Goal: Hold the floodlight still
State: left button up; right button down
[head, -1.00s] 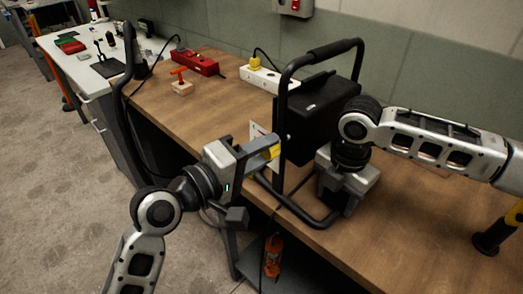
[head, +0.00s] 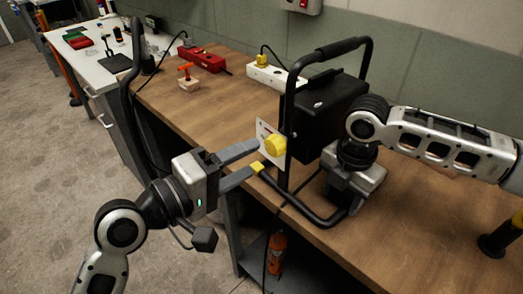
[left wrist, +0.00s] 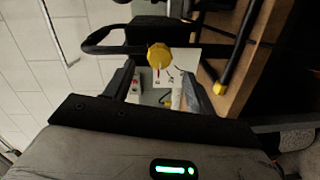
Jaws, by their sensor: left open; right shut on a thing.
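The floodlight is a black box (head: 330,105) in a black tubular frame (head: 288,120), upright on the wooden workbench near its front edge. A white plate with a yellow knob (head: 275,146) faces left on its side. In the left wrist view the yellow knob (left wrist: 159,55) shows just beyond and between the fingers. My left gripper (head: 257,157) is open and empty, a short way from the knob. My right gripper (head: 352,185) is low at the floodlight's right side, shut on its frame. Its fingertips are mostly hidden behind the wrist.
An orange bottle (head: 277,252) stands below. Bare bench lies left of the floodlight.

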pick_arm(q)
jog(key=v, duration=0.6)
jog(key=shift+a, duration=0.15)
pick_arm(e)
jog(key=shift+r, duration=0.1)
pick_arm(q)
jog(key=shift+s, duration=0.1)
pick_arm(e)
jog(key=c, duration=0.5)
grip_release()
